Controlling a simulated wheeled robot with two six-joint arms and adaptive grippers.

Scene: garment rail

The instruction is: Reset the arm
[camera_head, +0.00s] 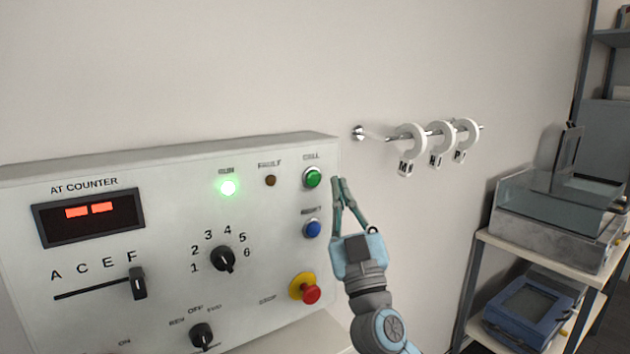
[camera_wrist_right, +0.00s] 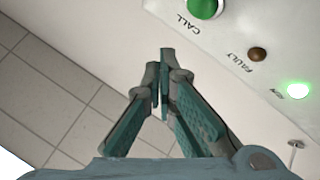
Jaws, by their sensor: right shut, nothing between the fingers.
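My right gripper (camera_head: 339,182) is shut and empty. In the head view its fingertips point up just right of the control panel's edge, close to the green call button (camera_head: 312,177) and blue reset button (camera_head: 312,228). In the right wrist view the closed fingertips (camera_wrist_right: 165,60) sit apart from the green button (camera_wrist_right: 203,7), which is at the top edge. The panel (camera_head: 180,165) has a lit green run lamp (camera_head: 228,187) and an unlit fault lamp (camera_head: 270,181). My left gripper is not in view.
A wall rail (camera_head: 375,135) with white lettered rings (camera_head: 441,138) sticks out right of the panel. A red stop knob (camera_head: 311,294) is low on the panel. A shelf (camera_head: 520,250) with clear and blue bins stands at right.

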